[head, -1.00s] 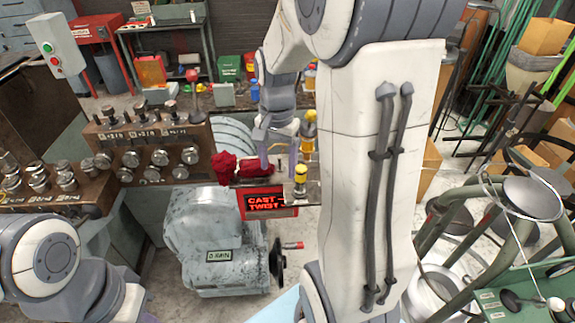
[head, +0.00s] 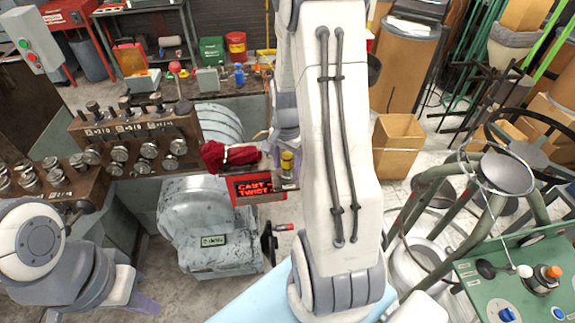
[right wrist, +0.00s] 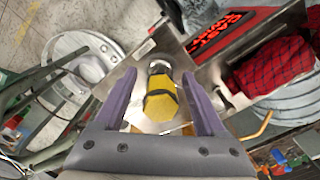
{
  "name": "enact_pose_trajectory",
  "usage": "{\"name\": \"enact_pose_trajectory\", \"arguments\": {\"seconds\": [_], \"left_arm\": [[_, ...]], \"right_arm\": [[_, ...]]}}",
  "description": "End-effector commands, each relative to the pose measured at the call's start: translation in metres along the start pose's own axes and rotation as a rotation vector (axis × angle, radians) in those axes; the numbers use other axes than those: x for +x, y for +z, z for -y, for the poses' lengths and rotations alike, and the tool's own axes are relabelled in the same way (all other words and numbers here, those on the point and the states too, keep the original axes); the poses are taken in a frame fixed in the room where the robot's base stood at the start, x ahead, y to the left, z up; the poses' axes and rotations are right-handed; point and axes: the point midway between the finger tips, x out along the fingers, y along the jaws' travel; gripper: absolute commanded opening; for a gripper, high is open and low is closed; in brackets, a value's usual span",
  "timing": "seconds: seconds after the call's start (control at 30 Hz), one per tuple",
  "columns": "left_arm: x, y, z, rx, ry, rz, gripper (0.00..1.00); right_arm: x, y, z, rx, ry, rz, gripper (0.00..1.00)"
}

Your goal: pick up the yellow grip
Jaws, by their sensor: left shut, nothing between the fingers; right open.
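The yellow grip (head: 287,162) stands on a small metal plate just right of the red cloth in the head view. In the right wrist view the yellow grip (right wrist: 160,104) has a dark band and a pale metal end. My right gripper (right wrist: 158,76) is open, with one purple finger on each side of the grip and visible gaps between. In the head view its arm hides most of that gripper. My left gripper (head: 146,302) is shut and empty at the lower left, far from the grip.
A dark red bundled cloth (head: 228,156) lies left of the grip. A red-lettered display (head: 254,188) hangs below the plate. A grey machine (head: 205,225) stands below, and a stepped rack of metal knobs (head: 140,140) is to the left. A green panel (head: 520,280) is at lower right.

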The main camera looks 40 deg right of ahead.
Motion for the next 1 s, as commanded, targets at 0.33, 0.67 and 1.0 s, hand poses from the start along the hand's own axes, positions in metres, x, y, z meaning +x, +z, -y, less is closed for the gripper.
{"name": "enact_pose_trajectory", "arguments": {"seconds": [0.33,0.67,1.0], "left_arm": [[-0.0021,0.0,-0.0002,0.001,0.0,0.0,0.0],[-0.0022,0.0,-0.0001,0.0,0.0,0.0,0.0],[0.0003,0.0001,0.0,0.0,0.0,0.0,0.0]], "right_arm": [[0.0108,0.0001,0.0002,-0.001,-0.001,-0.001,0.72],[0.0101,-0.0002,0.0003,-0.001,-0.002,-0.002,0.0],[0.0053,-0.0005,0.0006,-0.001,-0.003,-0.003,0.0]]}}
